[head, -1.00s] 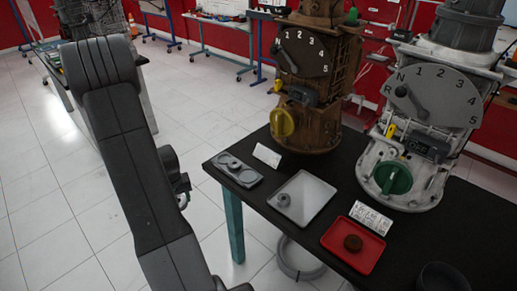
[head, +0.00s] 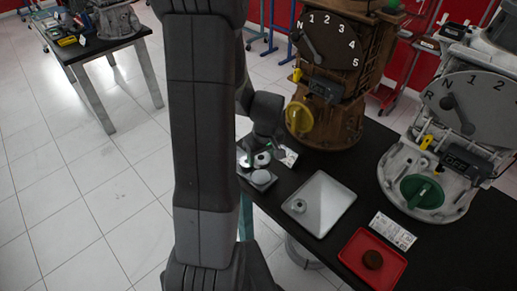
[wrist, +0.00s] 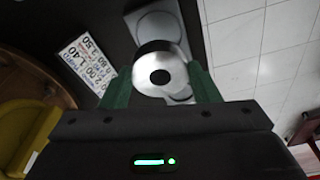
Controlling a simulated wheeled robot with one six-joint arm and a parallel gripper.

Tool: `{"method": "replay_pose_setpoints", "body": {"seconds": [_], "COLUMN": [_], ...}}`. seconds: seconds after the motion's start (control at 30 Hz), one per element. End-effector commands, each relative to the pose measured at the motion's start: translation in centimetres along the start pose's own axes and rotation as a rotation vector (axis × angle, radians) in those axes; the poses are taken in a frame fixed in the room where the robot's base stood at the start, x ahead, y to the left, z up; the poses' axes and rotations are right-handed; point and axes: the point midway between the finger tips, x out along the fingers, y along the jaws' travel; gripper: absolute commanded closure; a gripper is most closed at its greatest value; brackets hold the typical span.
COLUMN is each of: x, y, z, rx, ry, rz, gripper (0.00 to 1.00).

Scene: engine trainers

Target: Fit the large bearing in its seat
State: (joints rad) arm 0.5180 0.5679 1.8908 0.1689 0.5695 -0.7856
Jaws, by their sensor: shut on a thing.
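My gripper (wrist: 160,82) has green fingers and is shut on a shiny metal ring with a dark centre, the large bearing (wrist: 142,76). It is held over one end of a grey plate (wrist: 188,34) with round seats. One round seat shows clear beyond the bearing; the bearing hides most of the other. I cannot tell whether the bearing touches the plate. In the head view my gripper (head: 262,150) is over the plate (head: 268,184) at the table's left end, partly hidden by my arm.
A white tray (head: 325,190) with a small ring (head: 299,206) and a red tray (head: 360,250) with a brown round part (head: 373,259) lie to the right. A brown engine trainer (head: 345,90) and a grey one (head: 440,160) stand behind. A printed label (wrist: 88,62) lies beside the plate.

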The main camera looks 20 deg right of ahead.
Motion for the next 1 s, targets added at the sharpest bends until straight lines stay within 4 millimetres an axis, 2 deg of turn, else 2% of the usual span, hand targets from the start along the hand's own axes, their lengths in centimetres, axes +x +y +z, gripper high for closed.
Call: {"method": "replay_pose_setpoints", "body": {"seconds": [0.27,0.63,1.0], "x": [1.6,4.8,5.4], "y": [0.0,0.0,0.0], "z": [0.2,0.7,0.8], "rx": [-0.001,-0.001,-0.001], "ry": [0.000,0.000,0.000], "rz": [0.000,0.001,0.001], "gripper": [0.76,0.76,0.76]}}
